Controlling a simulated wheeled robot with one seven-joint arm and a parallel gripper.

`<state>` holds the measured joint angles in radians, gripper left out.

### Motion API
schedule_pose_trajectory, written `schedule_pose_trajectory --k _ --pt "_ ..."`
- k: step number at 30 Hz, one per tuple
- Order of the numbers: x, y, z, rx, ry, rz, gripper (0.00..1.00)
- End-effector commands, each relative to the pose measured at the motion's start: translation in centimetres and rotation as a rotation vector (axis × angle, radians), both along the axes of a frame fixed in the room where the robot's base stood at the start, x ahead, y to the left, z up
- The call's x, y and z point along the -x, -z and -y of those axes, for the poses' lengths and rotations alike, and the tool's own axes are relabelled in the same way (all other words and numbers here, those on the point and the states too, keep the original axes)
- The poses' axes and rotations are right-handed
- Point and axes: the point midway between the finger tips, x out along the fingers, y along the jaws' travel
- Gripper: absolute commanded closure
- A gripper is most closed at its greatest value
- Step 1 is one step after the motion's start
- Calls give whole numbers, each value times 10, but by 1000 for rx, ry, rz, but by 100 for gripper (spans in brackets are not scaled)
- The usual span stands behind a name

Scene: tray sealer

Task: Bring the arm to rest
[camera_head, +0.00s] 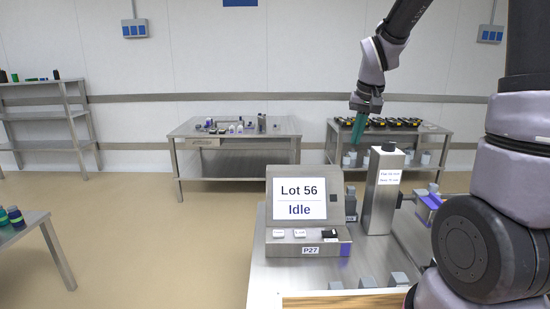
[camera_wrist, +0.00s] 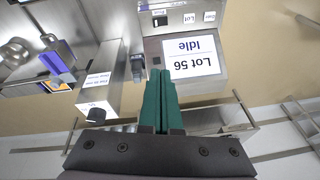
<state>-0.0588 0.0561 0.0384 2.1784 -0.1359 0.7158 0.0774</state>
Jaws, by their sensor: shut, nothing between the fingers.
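My arm comes in from the upper right in the head view and is bent, with my gripper (camera_head: 359,130) pointing down in mid-air. My gripper is above and behind the sealer's metal column (camera_head: 381,195), apart from it. In the wrist view the green fingers of my gripper (camera_wrist: 161,75) lie side by side, shut and empty. The control panel (camera_head: 308,210) with a screen (camera_head: 300,199) reading "Lot 56 Idle" stands on the near bench. The screen also shows upside down in the wrist view (camera_wrist: 191,52).
A steel table (camera_head: 190,130) with small items stands at the back, and another table (camera_head: 428,128) with black and yellow items is to its right. Shelves (camera_head: 45,114) stand at the left. Small grey blocks (camera_head: 399,279) sit on the near bench. The floor (camera_head: 140,230) at left centre is clear.

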Motion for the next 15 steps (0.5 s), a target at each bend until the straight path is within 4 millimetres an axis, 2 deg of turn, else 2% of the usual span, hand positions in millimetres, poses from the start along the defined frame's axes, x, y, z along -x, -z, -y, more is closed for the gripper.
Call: schedule_pose_trajectory --k 1,6,9,15 --pt "16 -22 3 -11 16 33 100" --pt "69 -71 10 -54 59 113 100" --pt "102 -93 13 -85 83 161 100" --pt "164 -119 15 -142 116 249 100"
